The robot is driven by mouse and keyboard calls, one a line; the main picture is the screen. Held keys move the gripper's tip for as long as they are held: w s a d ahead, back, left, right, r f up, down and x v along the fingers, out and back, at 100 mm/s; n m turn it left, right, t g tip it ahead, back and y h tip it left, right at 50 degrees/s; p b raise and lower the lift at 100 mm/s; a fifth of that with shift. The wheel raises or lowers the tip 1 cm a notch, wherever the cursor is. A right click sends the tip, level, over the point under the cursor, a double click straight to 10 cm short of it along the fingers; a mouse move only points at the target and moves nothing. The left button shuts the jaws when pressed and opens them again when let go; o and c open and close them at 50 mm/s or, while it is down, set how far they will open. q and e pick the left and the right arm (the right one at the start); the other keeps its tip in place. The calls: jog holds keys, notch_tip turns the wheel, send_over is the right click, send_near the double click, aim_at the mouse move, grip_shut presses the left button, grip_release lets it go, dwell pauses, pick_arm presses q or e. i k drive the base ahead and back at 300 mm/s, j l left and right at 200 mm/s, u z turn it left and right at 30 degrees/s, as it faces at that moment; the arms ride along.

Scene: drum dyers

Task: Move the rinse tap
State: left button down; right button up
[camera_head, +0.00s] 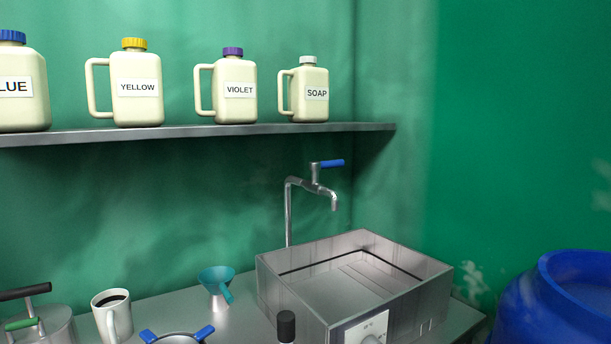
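The rinse tap (312,190) is a grey metal tap on an upright pipe with a blue lever handle (332,163) on top. The lever points to the right. The spout curves down above the back of a square metal basin (286,294), which has a white dial panel on its front. No water shows coming from the spout. Neither of my grippers is in view.
A shelf (200,132) above holds several labelled cream jugs. On the counter stand a teal funnel (215,283), a mug of dark liquid (112,316), a blue-handled pan (178,338) and a lidded pot (40,325). A blue barrel (560,300) stands at the right.

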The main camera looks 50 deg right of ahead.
aim_at(314, 165)
jog(key=k+z, duration=0.1)
jog(key=z, duration=1.5)
jog(key=j+z, duration=0.15)
jog(key=z, duration=0.15)
jog(key=k+j+z, duration=0.15)
jog(key=z, duration=0.15)
